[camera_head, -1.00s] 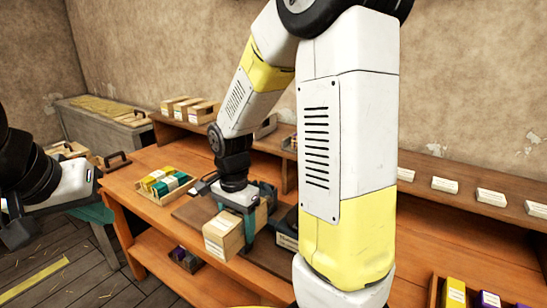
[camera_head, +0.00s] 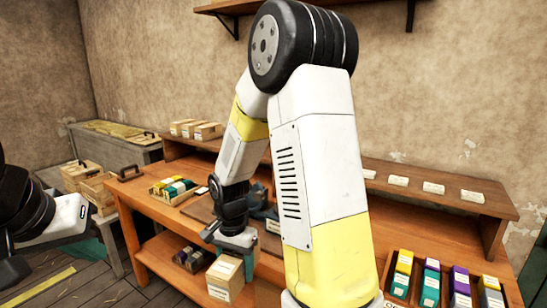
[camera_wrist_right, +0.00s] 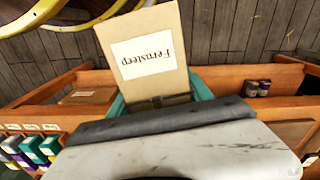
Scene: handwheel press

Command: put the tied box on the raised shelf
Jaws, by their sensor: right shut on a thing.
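My right gripper (camera_head: 240,244) is shut on a tan box (camera_head: 226,278) with a white label and holds it in front of the bench's front edge. In the right wrist view the box (camera_wrist_right: 146,48) sticks out beyond the teal fingers, its label reading roughly "Fernsteep". No tie is clear on the sides that show. The raised shelf (camera_head: 440,192) runs along the back of the orange bench, with small white cards on it. Several similar boxes (camera_head: 196,130) stand at its left end. My left gripper (camera_head: 14,268) is at the left edge, partly cut off, away from the bench.
A tray of coloured boxes (camera_head: 172,190) lies on the bench's left part. Another tray (camera_head: 447,285) with yellow, teal and purple boxes is at right front. Crates (camera_head: 82,175) stand at left. A wall shelf (camera_head: 225,7) is above. My right arm hides the bench's middle.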

